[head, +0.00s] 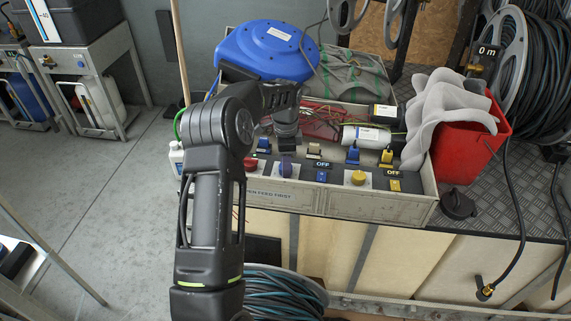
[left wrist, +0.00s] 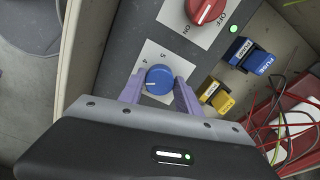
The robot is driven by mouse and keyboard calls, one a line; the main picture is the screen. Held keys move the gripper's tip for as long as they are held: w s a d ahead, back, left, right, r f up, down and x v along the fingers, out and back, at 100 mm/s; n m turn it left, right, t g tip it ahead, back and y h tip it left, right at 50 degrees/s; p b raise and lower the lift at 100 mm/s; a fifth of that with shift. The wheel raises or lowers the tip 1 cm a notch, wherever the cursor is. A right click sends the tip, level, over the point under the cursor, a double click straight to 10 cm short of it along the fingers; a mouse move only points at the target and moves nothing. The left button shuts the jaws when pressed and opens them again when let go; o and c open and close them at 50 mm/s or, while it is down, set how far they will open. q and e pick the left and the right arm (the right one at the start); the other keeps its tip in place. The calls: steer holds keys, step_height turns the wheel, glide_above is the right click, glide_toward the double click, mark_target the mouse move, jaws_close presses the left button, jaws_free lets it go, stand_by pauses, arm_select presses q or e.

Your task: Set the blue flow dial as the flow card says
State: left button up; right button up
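The blue flow dial (left wrist: 158,78) is a round knob on a white plate on a dark panel. Its white mark points to the left in the left wrist view. The numbers 4 and 5 show beside it; other figures are hidden. My left gripper (left wrist: 160,86) has its purple fingers on either side of the dial, very close to it. I cannot tell whether they press on it. In the head view my left gripper (head: 286,158) reaches down over the dial, mostly covering it. I cannot identify or read a flow card. My right gripper is not in view.
A yellow knob (head: 358,177) is farther right on the panel. A blue hose reel (head: 265,48) and a red bucket (head: 470,140) stand around it.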

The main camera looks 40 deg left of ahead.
arm_select(q)
steer(key=o, duration=0.4)
steer(key=shift+c, duration=0.2)
step_height(320, 180, up, 8)
steer(key=shift+f, duration=0.1)
stand_by(0.6)
